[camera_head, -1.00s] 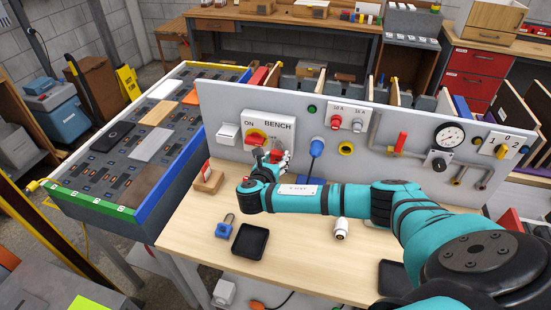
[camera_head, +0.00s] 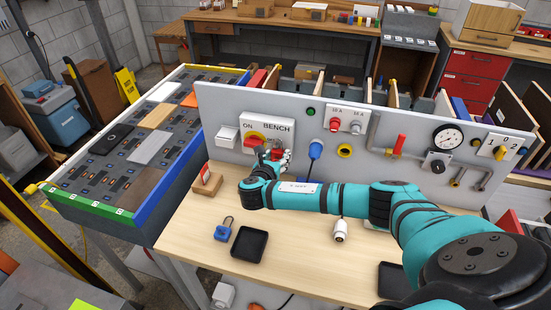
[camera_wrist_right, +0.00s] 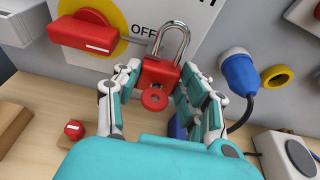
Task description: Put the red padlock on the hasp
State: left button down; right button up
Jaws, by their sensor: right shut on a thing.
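The red padlock (camera_wrist_right: 158,74) is between the fingers of my right gripper (camera_wrist_right: 160,80) in the wrist view, its steel shackle pointing up. My right gripper (camera_head: 275,158) is shut on it, in front of the BENCH switch plate in the head view. The red switch handle (camera_wrist_right: 84,32) sits on a yellow disc, left of the shackle, beside the OFF lettering. The shackle overlaps the plate in the picture; I cannot tell whether it touches it. A separate hasp is not clearly distinguishable. My left gripper is out of view.
A blue padlock (camera_head: 223,230) and a black tray (camera_head: 249,244) lie on the bench. A wooden block with a red part (camera_head: 206,182) stands left of my gripper. A blue plug (camera_head: 315,150) with its cable is close on the right. A white fitting (camera_head: 340,230) stands in front of my arm.

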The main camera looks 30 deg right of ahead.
jog(key=shift+w+d, duration=0.4)
jog(key=o, duration=1.2)
jog(key=shift+s, duration=0.1)
jog(key=shift+o, duration=0.2)
jog(key=shift+a, duration=0.1)
jog(key=v, duration=1.2)
